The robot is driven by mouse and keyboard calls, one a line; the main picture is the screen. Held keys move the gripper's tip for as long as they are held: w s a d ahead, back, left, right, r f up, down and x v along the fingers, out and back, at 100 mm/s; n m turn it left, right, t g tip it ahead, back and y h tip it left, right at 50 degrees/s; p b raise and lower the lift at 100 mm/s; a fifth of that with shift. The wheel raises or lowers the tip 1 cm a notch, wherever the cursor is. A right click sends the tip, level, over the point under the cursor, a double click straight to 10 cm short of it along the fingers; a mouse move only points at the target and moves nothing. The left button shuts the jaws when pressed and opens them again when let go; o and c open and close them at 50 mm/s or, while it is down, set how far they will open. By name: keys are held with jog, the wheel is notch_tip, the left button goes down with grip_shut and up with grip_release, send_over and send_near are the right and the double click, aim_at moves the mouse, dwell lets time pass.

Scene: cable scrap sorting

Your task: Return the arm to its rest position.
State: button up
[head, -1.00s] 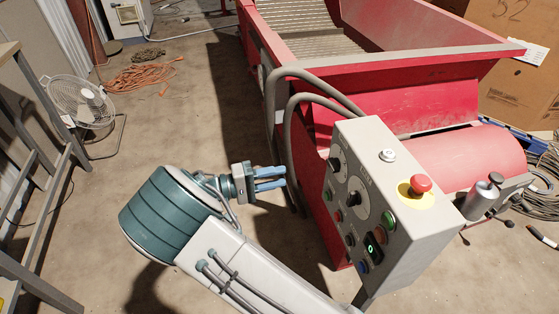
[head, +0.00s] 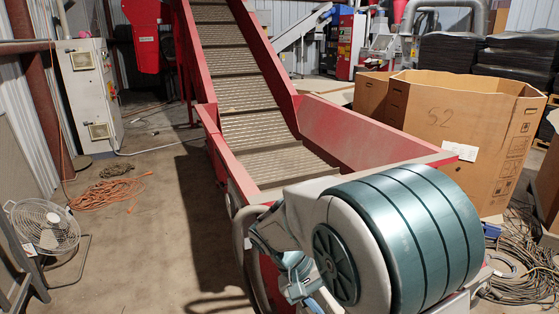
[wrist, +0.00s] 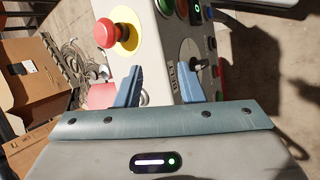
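My arm (head: 400,240) is raised and bent across the lower right of the head view, in front of the red conveyor hopper. My gripper (wrist: 160,75) shows in the wrist view with its two blue fingers apart and nothing held between them. Beyond the fingertips is the grey control box (wrist: 152,45), with a red mushroom button (wrist: 107,33) on a yellow disc and a selector switch (wrist: 196,65). I cannot tell how far the fingertips are from the box. In the head view my arm hides the control box and most of the gripper.
The red hopper (head: 350,135) and its inclined belt (head: 245,85) are close to my arm. A large cardboard box (head: 455,125) and coiled cables (head: 525,270) are at right. Floor between is clear.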

jog(key=s+d+r+m+t+y+p, duration=0.1)
jog(key=s+d+r+t+y+p, duration=0.1)
jog(key=s+r+p, duration=0.3)
jog(key=s+d+r+m+t+y+p, duration=0.1)
jog(key=s+d+r+t+y+p, duration=0.1)
jog(key=r, duration=1.1)
jog(key=s+d+y+p, duration=0.1)
jog(key=s+y+p, duration=0.1)
jog(key=s+p, duration=0.1)
jog(key=shift+s+y+p, duration=0.25)
jog(key=shift+y+p, duration=0.05)
jog(key=shift+p, duration=0.15)
jog(key=shift+o, duration=0.2)
jog(key=shift+s+r, duration=0.1)
jog(key=shift+r, duration=0.15)
jog(key=shift+s, duration=0.15)
